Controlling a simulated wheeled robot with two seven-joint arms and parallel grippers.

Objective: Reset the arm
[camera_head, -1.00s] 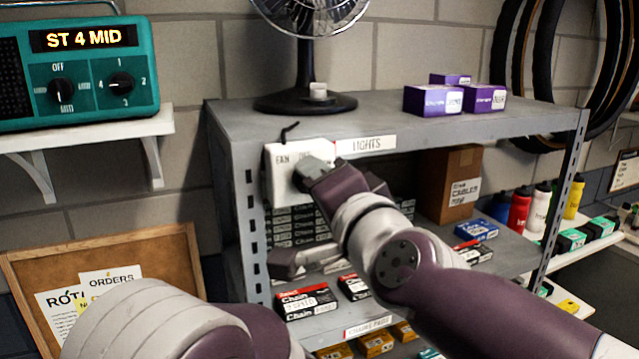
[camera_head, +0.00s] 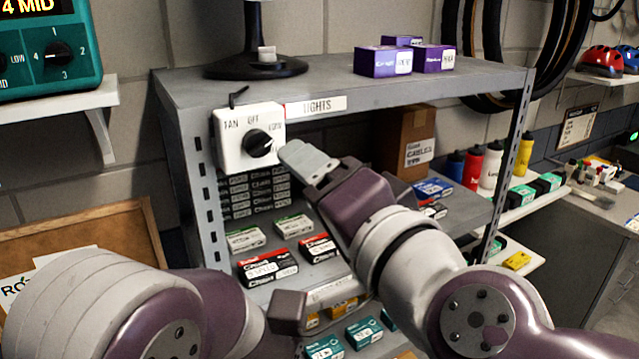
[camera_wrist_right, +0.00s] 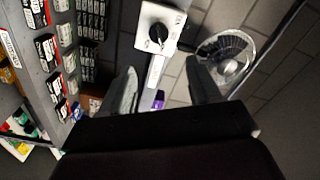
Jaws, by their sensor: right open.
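A white switch box (camera_head: 232,150) with a black knob (camera_head: 257,142) is fixed to the front of the grey shelf. FAN and OFF are legible on it; a third label at the right is hard to read. The knob's setting is unclear. My right gripper (camera_head: 305,160) is just right of the box, apart from the knob. In the right wrist view my right gripper (camera_wrist_right: 162,75) is open and empty, with the switch box (camera_wrist_right: 150,15) ahead beyond the fingers.
The grey shelf (camera_head: 180,92) carries a fan base (camera_head: 255,68) and purple boxes (camera_head: 383,62) on top. Small chain boxes (camera_head: 266,266) and a cardboard box (camera_head: 410,140) fill it below.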

